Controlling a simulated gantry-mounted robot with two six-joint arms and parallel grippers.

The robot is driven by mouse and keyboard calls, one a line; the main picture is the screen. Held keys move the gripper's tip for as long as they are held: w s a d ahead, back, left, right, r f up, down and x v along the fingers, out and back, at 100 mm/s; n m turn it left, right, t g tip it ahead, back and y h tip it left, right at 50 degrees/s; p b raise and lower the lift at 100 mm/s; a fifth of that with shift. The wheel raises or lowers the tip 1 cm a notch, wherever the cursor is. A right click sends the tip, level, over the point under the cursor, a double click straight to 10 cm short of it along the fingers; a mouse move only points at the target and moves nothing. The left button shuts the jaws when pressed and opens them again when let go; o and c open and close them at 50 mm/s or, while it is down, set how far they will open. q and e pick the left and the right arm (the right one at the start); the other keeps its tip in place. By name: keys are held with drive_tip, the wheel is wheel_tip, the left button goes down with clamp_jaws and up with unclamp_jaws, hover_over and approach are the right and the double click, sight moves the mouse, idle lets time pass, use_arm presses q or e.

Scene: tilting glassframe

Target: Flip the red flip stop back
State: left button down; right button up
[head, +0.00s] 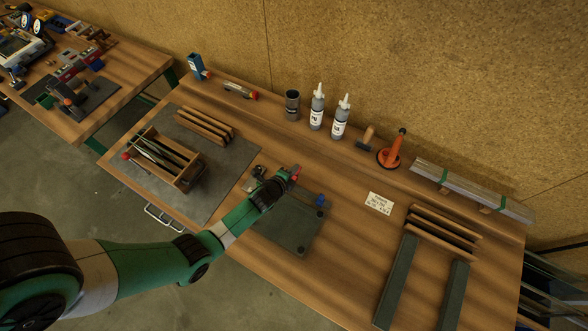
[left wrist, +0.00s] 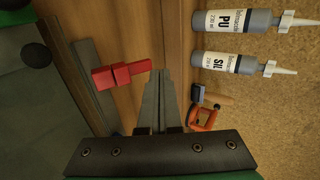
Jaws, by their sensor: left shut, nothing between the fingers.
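The red flip stop (left wrist: 120,75) shows in the left wrist view as a red block with a narrower arm pointing right, beside a grey rail (left wrist: 92,75). In the head view a small red part (head: 295,178) shows at the tip of my left gripper (head: 294,170), partly covered by it. In the left wrist view my left gripper (left wrist: 159,78) has its two fingers together with nothing between them. The stop's right end lies just left of the fingertips; I cannot tell whether they touch. My right gripper is not in view.
A wooden tray (head: 160,160) stands left. Two bottles (head: 317,108) (head: 341,118), a black cup (head: 291,105) and an orange suction lifter (head: 392,150) stand behind. A white card (head: 380,203) lies right.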

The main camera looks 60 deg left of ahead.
use_arm(q)
drive_tip(key=shift+s+r+p, duration=0.1)
drive_tip(key=shift+r+p, duration=0.35)
drive_tip(key=s+d+r+p, duration=0.1)
drive_tip(key=s+r+p, duration=0.1)
drive_tip(key=r, duration=0.3)
drive_tip(key=s+d+r+p, duration=0.2)
drive_tip(key=s+r+p, duration=0.1)
drive_tip(key=r+p, duration=0.2)
drive_tip(key=shift+s+r, duration=0.3)
drive_tip(key=shift+r, duration=0.4)
